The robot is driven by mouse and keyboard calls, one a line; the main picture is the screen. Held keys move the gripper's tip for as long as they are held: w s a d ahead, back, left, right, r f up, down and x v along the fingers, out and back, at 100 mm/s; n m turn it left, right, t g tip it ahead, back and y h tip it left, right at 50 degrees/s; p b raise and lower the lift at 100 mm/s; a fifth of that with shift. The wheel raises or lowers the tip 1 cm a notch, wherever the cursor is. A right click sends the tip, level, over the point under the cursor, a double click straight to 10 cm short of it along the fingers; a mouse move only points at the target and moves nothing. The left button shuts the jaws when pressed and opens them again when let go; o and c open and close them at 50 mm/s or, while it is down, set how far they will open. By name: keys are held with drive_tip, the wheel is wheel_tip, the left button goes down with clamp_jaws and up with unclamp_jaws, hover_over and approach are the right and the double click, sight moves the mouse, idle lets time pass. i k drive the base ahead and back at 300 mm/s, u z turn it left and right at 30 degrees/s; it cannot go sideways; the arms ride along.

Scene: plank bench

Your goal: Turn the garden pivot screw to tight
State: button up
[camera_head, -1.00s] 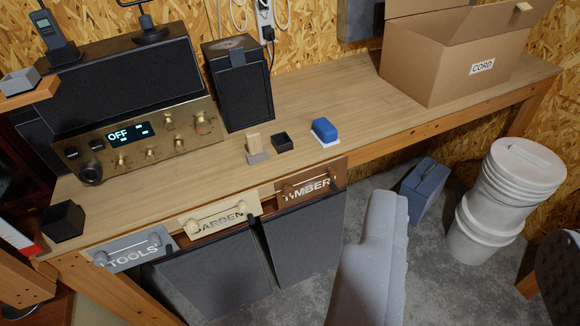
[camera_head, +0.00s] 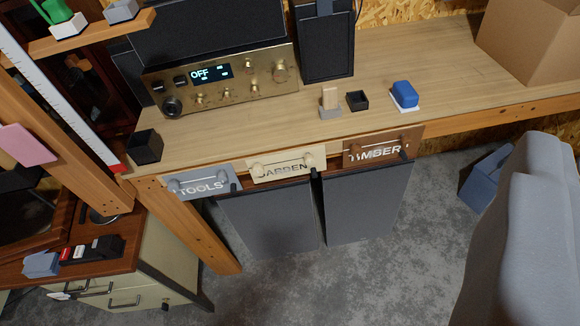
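The cream GARDEN front (camera_head: 287,174) sits under the bench's front edge, between the grey TOOLS front (camera_head: 197,183) and the brown TIMBER front (camera_head: 383,147). A bar handle with two rounded ends crosses the GARDEN front and covers part of its lettering. A small dark piece (camera_head: 316,175) shows near its lower right corner; I cannot tell whether this is the pivot screw or how tight it is. My gripper's fingers are not in view. A large pale grey shape at the right edge is close to the camera.
On the bench stand a brass-fronted radio (camera_head: 222,85) reading OFF, a black box (camera_head: 145,147), a small open black tray (camera_head: 357,101), a blue block (camera_head: 404,95) and a cardboard box (camera_head: 535,45). Dark panels (camera_head: 265,220) hang below the fronts. A drawer cabinet (camera_head: 150,270) stands lower left.

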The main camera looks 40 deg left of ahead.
sight(259, 169)
drive_tip(key=u, duration=0.6)
drive_tip(key=k, duration=1.25)
drive_tip(key=z, duration=0.8)
drive_tip(key=i, duration=1.45)
drive_tip(key=u, duration=0.6)
